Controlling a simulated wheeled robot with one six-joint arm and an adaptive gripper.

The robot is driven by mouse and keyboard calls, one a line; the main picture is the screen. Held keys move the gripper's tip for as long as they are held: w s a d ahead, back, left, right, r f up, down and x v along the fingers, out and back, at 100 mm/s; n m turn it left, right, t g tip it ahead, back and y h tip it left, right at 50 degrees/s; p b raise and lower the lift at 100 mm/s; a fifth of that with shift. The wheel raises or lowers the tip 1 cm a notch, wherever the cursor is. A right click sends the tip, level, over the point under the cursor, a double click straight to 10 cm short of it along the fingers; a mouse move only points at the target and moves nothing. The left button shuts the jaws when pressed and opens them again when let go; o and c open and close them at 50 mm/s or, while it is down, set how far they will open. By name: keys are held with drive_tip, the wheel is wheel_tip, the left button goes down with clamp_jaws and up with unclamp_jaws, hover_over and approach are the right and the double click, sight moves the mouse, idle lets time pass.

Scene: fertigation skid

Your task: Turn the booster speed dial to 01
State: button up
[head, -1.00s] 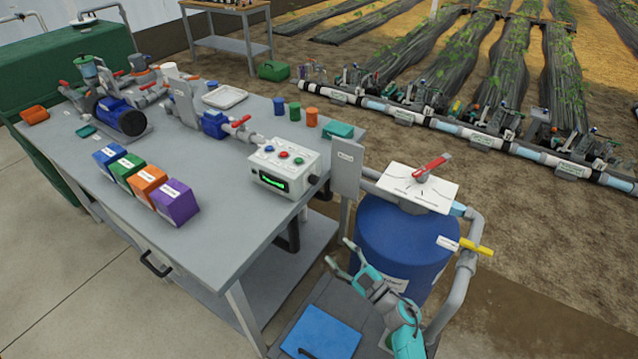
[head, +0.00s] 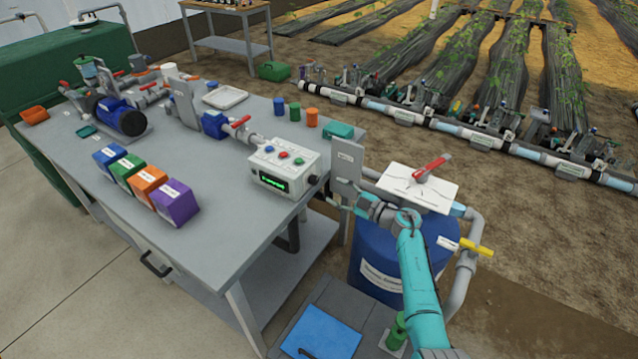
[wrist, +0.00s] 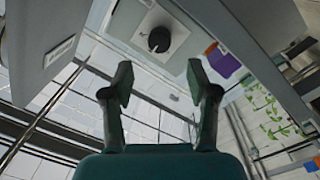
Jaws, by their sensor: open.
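The booster speed dial (head: 314,180) is a small black knob on the right side of the white control box (head: 283,170). In the wrist view the dial (wrist: 159,39) is a round black knob on a pale square plate, beyond the fingertips. Its setting is too small to read. My gripper (head: 337,197) is right of the box, pointing toward the dial, partly overlapped by surrounding parts in the head view. In the wrist view my gripper (wrist: 162,80) is open and empty, with a visible gap between it and the dial.
A grey upright panel (head: 346,165) stands close behind my gripper; a grey panel also shows at the wrist view's left (wrist: 48,45). The blue barrel (head: 372,262) and a red-handled valve (head: 432,167) are to the right. Colored boxes (head: 175,202) sit on the bench (head: 225,230).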

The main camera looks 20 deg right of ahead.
sight(317, 181)
drive_tip(key=x, duration=0.7)
drive_tip(key=shift+w+a, duration=0.15)
clamp_jaws()
